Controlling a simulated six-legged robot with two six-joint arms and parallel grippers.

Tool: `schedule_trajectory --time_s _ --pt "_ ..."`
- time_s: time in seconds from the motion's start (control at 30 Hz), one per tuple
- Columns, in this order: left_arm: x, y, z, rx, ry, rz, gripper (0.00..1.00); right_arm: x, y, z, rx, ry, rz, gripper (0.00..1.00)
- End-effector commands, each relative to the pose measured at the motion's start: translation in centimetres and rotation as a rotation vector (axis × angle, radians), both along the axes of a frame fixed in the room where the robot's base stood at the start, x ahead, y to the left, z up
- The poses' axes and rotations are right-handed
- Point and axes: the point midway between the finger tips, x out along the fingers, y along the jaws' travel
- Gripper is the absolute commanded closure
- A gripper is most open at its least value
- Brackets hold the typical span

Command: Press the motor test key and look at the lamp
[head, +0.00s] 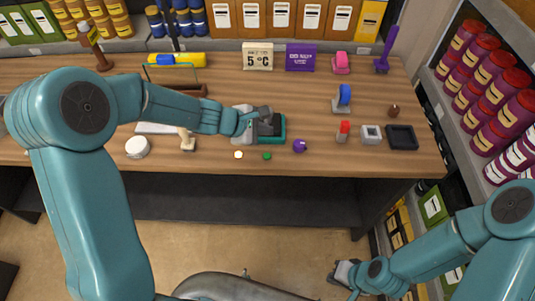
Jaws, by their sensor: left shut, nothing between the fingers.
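My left gripper (266,119) is shut and empty, over the teal box-like unit (281,134) near the middle of the table. The gripper hides much of the unit, and I cannot tell whether the fingertips touch it. No motor test key can be made out there. In front of the unit, a small round white spot with an orange rim (238,155) looks bright; I cannot tell whether it is the lamp. A small green round piece (267,156) is to its right. My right gripper (343,273) is low at the right, away from the table; its finger opening is unclear.
A purple knob-like object (299,146), a red-topped piece (343,131), a grey block (371,135) and a black tray (402,137) stand to the right. A white round object (138,147) is at the left. Shelves with red-lidded jars (485,75) border the right side.

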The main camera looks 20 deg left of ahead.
Motion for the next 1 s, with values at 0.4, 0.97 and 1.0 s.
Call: schedule_trajectory --time_s 0.4,0.97,1.0 --pt "0.1 -0.1 -4.0 0.001 0.000 0.001 1.00 0.0 0.0 -3.5 0.000 0.000 0.000 1.00" --pt "0.1 -0.1 -8.8 0.001 -0.001 0.001 1.00 0.0 0.0 -8.2 0.000 0.000 0.000 1.00" --pt "0.1 -0.1 -8.8 0.000 0.000 0.002 1.00 0.0 0.0 -8.2 0.000 0.000 0.000 1.00"
